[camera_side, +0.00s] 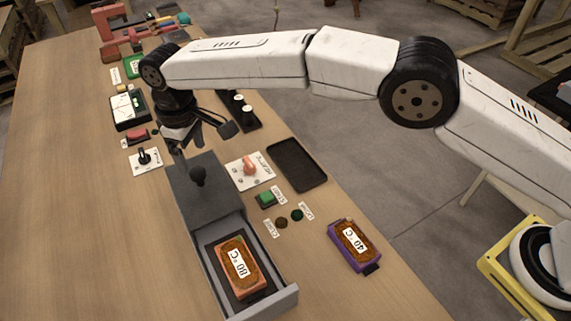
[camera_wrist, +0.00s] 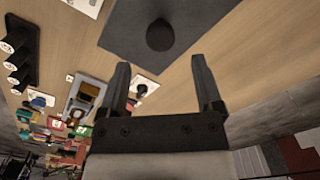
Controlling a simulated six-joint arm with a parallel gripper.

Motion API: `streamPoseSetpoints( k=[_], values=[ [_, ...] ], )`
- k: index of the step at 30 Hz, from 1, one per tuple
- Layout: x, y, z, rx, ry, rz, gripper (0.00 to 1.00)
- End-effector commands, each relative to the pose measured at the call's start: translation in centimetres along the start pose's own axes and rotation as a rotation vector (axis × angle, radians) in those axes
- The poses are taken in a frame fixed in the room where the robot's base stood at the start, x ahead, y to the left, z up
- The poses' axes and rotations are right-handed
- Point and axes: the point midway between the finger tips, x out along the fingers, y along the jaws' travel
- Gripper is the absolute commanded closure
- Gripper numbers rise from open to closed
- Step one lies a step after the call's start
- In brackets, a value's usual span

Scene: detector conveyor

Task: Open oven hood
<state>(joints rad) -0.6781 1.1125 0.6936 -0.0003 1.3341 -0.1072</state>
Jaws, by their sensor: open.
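The oven is a grey box (camera_side: 186,203) on the table, with a dark round knob (camera_side: 198,176) on top of its hood. The knob also shows in the wrist view (camera_wrist: 160,36), just beyond the fingertips and roughly centred between them. My gripper (camera_side: 184,148) is open and empty, above and behind the oven's far end. Its two fingers show apart in the wrist view (camera_wrist: 160,78). It appears clear of the knob. An open tray (camera_side: 284,302) extends from the oven's near end, holding an orange block marked 80 °C (camera_side: 238,267).
A purple block marked 40 °C (camera_side: 351,245) sits right of the oven. A red-knob panel (camera_side: 249,171), green button (camera_side: 265,199) and empty black tray (camera_side: 297,166) lie along the right. A small switch panel (camera_side: 147,160) is behind left. The table's left front is clear.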

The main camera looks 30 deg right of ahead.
Motion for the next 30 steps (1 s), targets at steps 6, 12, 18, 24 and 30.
streamPoseSetpoints(
  k=[6, 12, 18, 24, 30],
  values=[
    [-2.2, 0.0, 0.0, 0.0, 0.002, 0.0, 0.16],
    [-2.7, 0.0, 0.0, 0.0, 0.0, 0.0, 0.16],
    [-2.7, 0.0, 0.0, 0.0, 0.0, 0.0, 0.16],
    [-2.8, 0.6, 0.2, 0.011, 0.003, 0.001, 0.16],
    [-3.0, 2.8, 1.3, 0.054, 0.014, 0.002, 0.16]
  ],
)
